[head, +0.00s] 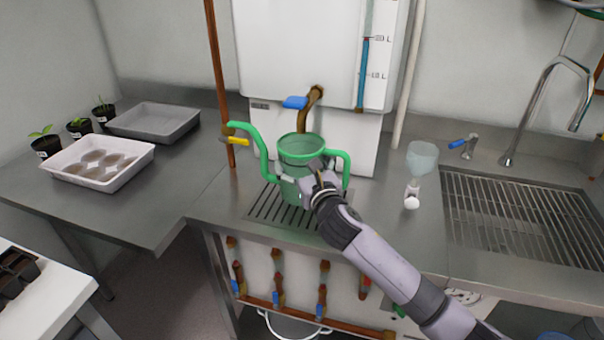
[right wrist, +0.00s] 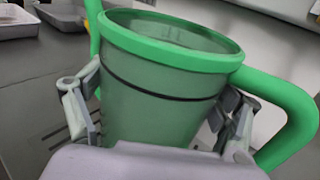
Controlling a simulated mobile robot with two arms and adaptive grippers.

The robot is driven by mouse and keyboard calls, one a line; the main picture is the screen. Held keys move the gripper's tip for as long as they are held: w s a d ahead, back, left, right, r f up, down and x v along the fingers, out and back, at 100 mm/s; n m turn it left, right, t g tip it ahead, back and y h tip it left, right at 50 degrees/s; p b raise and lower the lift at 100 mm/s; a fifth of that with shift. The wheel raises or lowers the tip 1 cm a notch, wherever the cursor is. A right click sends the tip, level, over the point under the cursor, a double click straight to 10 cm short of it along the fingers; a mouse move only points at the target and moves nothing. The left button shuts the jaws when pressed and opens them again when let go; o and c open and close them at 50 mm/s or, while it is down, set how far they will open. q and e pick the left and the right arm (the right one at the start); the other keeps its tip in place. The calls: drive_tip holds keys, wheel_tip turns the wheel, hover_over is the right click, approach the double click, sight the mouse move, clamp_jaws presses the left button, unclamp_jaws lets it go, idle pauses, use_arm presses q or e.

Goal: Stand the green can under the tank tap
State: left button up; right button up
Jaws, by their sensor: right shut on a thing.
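The green can (head: 299,150), with a spout on the left and a handle on the right, is upright over the drain grate (head: 262,208) in front of the tank (head: 300,40). Its open top is just below the brown tank tap (head: 306,112), which has a blue lever (head: 294,102). My right gripper (head: 318,188) is shut on the can's body from the front right. In the right wrist view the fingers lie on both sides of the can (right wrist: 160,110). My arm hides part of its base, so I cannot tell whether it touches the grate. My left gripper is out of view.
A clear funnel-like vessel (head: 422,157) stands right of the can, before the sink grate (head: 520,218) and its faucet (head: 540,90). A white tray (head: 130,165), a grey tray (head: 165,120) and small potted plants (head: 45,147) are at the left. A brown pipe (head: 217,70) rises beside the spout.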

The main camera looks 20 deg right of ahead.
drive_tip(key=shift+f, duration=1.65)
drive_tip(key=shift+s+f, duration=0.1)
drive_tip(key=o, duration=1.1)
drive_tip(key=s+b, duration=0.1)
drive_tip(key=s, duration=1.1)
drive_tip(key=shift+d, duration=0.2)
